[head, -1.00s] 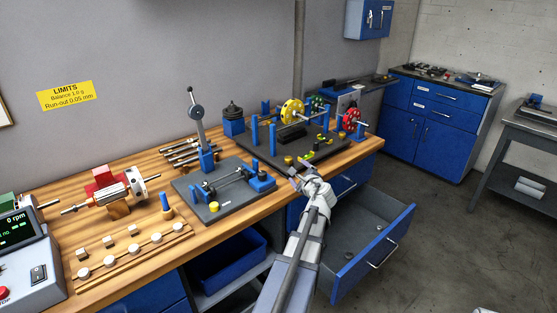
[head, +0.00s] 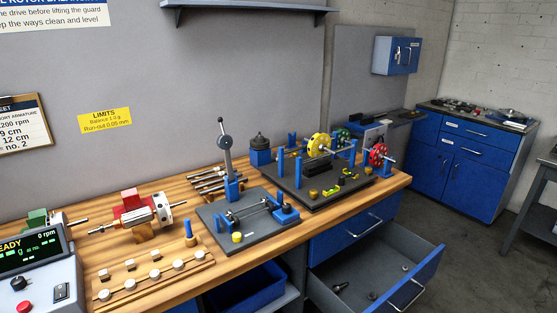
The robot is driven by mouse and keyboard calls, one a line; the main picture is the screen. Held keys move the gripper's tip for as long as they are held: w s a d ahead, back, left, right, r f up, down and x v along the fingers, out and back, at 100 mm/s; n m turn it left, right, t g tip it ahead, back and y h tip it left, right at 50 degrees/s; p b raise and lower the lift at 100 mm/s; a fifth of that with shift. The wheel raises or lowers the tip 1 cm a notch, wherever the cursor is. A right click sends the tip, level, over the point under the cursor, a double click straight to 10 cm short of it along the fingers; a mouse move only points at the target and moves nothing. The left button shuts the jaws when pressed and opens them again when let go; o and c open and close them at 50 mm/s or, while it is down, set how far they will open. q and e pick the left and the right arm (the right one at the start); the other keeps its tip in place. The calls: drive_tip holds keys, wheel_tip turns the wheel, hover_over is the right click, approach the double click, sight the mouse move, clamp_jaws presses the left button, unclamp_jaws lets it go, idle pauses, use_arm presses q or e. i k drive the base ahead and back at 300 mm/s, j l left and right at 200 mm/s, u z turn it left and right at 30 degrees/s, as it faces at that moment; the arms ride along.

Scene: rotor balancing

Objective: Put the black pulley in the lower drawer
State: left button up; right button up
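The lower drawer (head: 434,262) under the right end of the bench is pulled open. A small dark part with a stem-like end (head: 341,287) lies inside at the left; it may be the black pulley, but it is too small to be sure. Two small grey round parts lie in the drawer too, one near the front (head: 372,296) and one at the right (head: 404,268). A black stepped round piece (head: 260,142) sits on a blue block at the back of the bench. Neither of my grippers is in view.
The upper drawer (head: 355,228) above is shut. The wooden bench holds a dark stand plate (head: 325,196) with yellow, green and red wheels, a grey plate with an upright lever (head: 225,150), and a rotor with a red block (head: 132,200). The floor right of the drawer is clear.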

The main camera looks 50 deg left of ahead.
sight(388, 282)
drive_tip(key=i+u, duration=0.1)
drive_tip(key=u, duration=1.05)
drive_tip(key=i+l+u, duration=0.2)
drive_tip(key=u, duration=0.2)
drive_tip(key=i+l+u, duration=0.15)
drive_tip(key=l+u, duration=0.25)
drive_tip(key=i+l+u, duration=0.15)
drive_tip(key=l+u, duration=0.2)
drive_tip(key=i+l+u, duration=0.1)
drive_tip(key=l, duration=0.4)
drive_tip(key=i+l, duration=0.1)
drive_tip(key=l, duration=0.35)
drive_tip(key=i+l+u, duration=0.15)
drive_tip(key=l, duration=0.35)
